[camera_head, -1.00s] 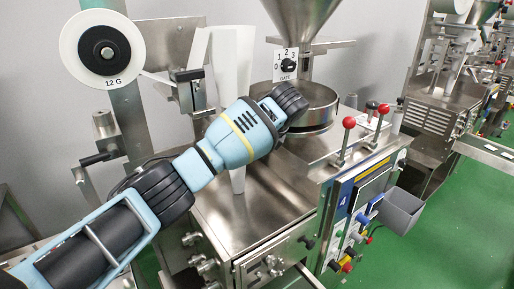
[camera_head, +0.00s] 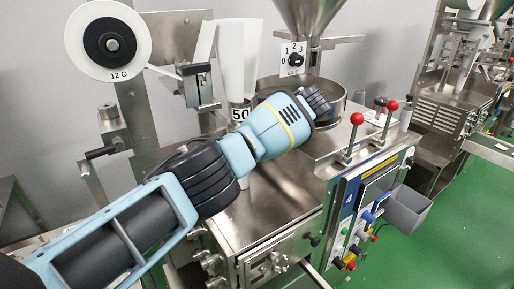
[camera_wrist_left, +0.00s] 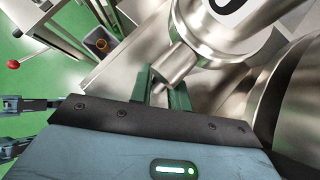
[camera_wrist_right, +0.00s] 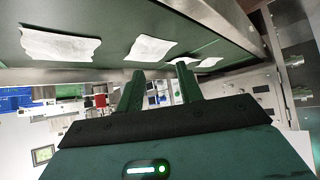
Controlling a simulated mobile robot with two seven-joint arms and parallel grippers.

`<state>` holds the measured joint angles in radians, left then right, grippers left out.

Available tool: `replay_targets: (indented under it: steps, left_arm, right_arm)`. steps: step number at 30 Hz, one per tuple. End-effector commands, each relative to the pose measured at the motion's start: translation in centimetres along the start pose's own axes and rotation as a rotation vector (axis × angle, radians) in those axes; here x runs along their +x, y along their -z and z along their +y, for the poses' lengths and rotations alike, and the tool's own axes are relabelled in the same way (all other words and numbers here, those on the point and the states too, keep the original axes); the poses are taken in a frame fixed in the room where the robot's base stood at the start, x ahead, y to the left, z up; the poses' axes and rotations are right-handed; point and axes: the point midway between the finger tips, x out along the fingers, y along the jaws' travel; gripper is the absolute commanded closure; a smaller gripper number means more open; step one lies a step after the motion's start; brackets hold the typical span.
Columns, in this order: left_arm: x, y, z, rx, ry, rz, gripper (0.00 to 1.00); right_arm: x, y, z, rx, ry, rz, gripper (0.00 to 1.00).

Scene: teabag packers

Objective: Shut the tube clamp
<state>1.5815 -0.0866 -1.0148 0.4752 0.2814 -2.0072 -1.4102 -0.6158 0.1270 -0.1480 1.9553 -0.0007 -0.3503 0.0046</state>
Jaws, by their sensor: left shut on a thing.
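The white forming tube (camera_head: 238,60) stands upright on the packing machine, with a steel collar marked "50" (camera_head: 239,113) at its lower end. My left arm crosses in front, and the gripper's fingers are hidden in the head view. In the left wrist view, my left gripper (camera_wrist_left: 165,90) is shut on a short steel clamp handle (camera_wrist_left: 174,65) that sticks out from a round steel collar (camera_wrist_left: 215,45). Whether the clamp is closed cannot be told. My right gripper (camera_wrist_right: 160,90) is open and empty, seen only in its wrist view.
A hopper (camera_head: 310,12) stands above a round steel pan (camera_head: 335,112) right of the tube. Red-knobbed levers (camera_head: 356,119) and a grey bin (camera_head: 407,209) are further right. A film reel (camera_head: 107,40) hangs left. White packets (camera_wrist_right: 150,49) lie near my right gripper.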

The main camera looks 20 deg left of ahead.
Motion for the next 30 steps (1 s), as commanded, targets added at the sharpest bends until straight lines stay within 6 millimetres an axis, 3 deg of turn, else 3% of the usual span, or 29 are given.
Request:
replay_targets:
  steps: [11, 12, 17, 26, 30]
  left_arm:
    - [0.3, 0.0, 0.1, 0.003, -0.01, -0.004, 1.0]
    - [0.3, 0.0, 0.1, 0.003, -0.01, -0.004, 0.81]
    - [0.3, 0.0, 0.1, 0.003, -0.008, -0.003, 0.6]
    - [-0.1, 0.0, 0.0, 0.003, -0.004, -0.002, 0.6]
    - [-1.3, 0.1, -0.1, 0.004, -0.003, -0.001, 0.6]
  right_arm:
    - [0.0, 0.0, -0.1, 0.002, 0.0, -0.001, 0.64]
    - [0.0, 0.0, -0.1, 0.002, 0.0, -0.001, 0.64]
    - [0.0, 0.0, -0.1, 0.002, 0.0, 0.0, 0.64]
    - [0.0, -0.1, -0.1, 0.002, 0.0, -0.001, 0.64]
    - [0.0, -0.5, -0.1, 0.003, 0.001, -0.009, 0.64]
